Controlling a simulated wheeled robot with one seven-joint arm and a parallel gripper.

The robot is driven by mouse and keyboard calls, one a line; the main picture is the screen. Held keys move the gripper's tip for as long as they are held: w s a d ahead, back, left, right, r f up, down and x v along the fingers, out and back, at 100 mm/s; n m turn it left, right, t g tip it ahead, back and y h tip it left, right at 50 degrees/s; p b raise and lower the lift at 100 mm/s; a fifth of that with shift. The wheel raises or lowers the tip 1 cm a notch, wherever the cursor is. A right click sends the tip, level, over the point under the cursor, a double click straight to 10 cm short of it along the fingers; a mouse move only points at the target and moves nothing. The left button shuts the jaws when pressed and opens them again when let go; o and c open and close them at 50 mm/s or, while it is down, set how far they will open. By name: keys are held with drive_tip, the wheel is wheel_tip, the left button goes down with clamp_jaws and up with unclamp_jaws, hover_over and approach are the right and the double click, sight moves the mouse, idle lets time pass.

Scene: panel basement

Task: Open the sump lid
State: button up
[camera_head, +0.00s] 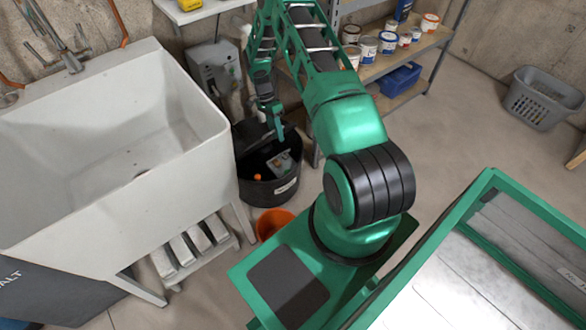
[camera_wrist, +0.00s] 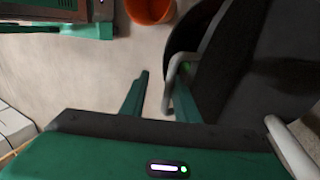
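The sump (camera_head: 287,190) is a round black basin with a white label, standing on the floor right of the sink. Its inside shows, with a grey part and a small orange piece. A dark lid (camera_head: 247,138) appears tilted up at its back left, partly behind my arm. My gripper (camera_head: 275,128) is over the basin's back side. In the wrist view my gripper (camera_wrist: 160,78) has its two green fingers apart. A pale handle (camera_wrist: 171,82) on the dark lid lies between them, close to the right finger. I cannot tell whether they touch.
The white sink (camera_head: 110,150) stands close on the left. An orange bucket (camera_head: 273,223) sits in front of the sump and shows in the wrist view (camera_wrist: 150,8). A shelf with paint cans (camera_head: 368,50) is behind. A grey basket (camera_head: 542,97) is at far right, with clear floor before it.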

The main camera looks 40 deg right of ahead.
drive_tip(key=s+f+t, duration=0.3)
drive_tip(key=s+f, duration=0.7)
drive_tip(key=f, duration=0.2)
drive_tip(key=shift+a+f, duration=0.15)
drive_tip(key=shift+a, duration=0.05)
drive_tip(key=w+r, duration=0.3)
drive_tip(key=r, duration=0.9)
drive_tip(key=shift+r, duration=0.4)
idle(0.9)
drive_tip(key=shift+d+t, duration=0.1)
drive_tip(key=shift+t, duration=0.2)
